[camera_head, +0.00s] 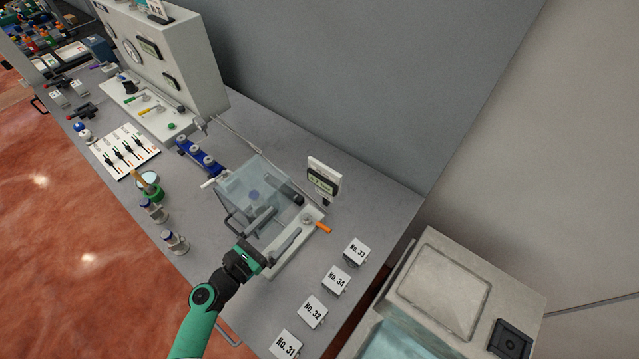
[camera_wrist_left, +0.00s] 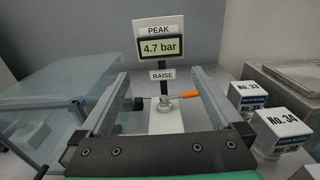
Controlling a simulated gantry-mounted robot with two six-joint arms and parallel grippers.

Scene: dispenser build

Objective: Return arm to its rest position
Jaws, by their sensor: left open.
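My left gripper (camera_head: 287,220) reaches over the bench beside the clear box. In the left wrist view its two fingers (camera_wrist_left: 160,75) are spread wide with nothing between them. Beyond the fingertips is a small valve with an orange-handled lever (camera_wrist_left: 180,95), lying roughly sideways; it also shows in the head view (camera_head: 322,228). The lever appears apart from the fingers. Behind it stands a display (camera_wrist_left: 161,45) reading "PEAK 4.7 bar", with a "RAISE" label below. My right gripper is out of view.
A clear box (camera_head: 245,190) stands left of the fingers. White blocks, including No. 34 (camera_head: 336,280), line the right side. A grey wall rises behind the bench.

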